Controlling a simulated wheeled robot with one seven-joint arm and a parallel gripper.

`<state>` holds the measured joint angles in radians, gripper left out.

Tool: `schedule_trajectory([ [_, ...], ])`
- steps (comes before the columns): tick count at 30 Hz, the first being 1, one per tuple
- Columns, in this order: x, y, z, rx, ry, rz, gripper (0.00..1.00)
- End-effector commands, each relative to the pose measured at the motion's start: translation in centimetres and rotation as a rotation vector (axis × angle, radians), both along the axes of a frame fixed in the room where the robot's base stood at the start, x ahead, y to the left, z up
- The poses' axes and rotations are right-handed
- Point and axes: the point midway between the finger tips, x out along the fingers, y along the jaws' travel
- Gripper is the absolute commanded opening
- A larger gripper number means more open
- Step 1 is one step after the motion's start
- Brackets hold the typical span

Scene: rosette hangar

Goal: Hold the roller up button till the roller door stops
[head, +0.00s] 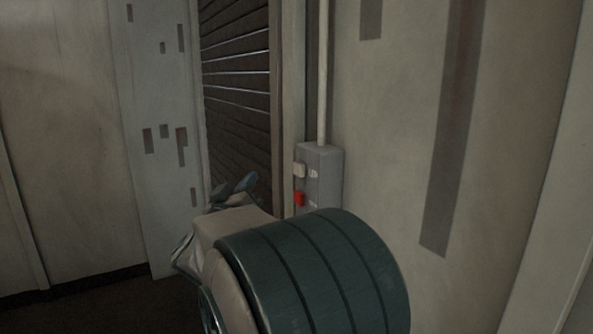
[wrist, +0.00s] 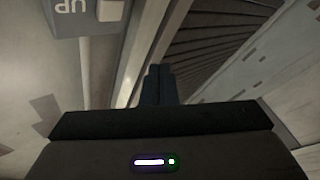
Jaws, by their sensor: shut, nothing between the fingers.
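A grey control box (head: 323,172) is fixed to the wall beside the door frame in the head view. A pale button (head: 299,170) marked UP sits on its upper part, with a red button (head: 299,198) below it. The roller door (head: 236,85) is a dark slatted curtain left of the box, its lower part hidden by my arm. My gripper (head: 244,185) is shut and empty, left of the box and apart from it. In the wrist view my gripper (wrist: 158,72) points toward the door frame, and the UP button (wrist: 111,10) is at the top edge.
A grey conduit (head: 322,75) runs up the wall from the box. A pale panel with dark patches (head: 160,130) stands left of the door. The wall (head: 390,130) right of the box is flat. Dark floor (head: 100,308) shows at lower left.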

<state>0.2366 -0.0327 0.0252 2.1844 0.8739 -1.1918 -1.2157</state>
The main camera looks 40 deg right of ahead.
Motion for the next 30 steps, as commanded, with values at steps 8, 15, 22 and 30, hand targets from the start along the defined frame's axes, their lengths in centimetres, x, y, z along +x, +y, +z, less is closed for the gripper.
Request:
schedule_trajectory([
  [8,-0.9,-3.6,0.0,0.0,-0.001,-0.005,0.0],
  [15,-1.6,-6.5,-0.2,0.0,-0.001,-0.002,0.0],
  [22,-1.9,-7.9,0.0,0.0,0.0,0.0,0.0],
  [30,-2.0,-8.1,0.0,0.0,0.0,0.0,0.0],
])
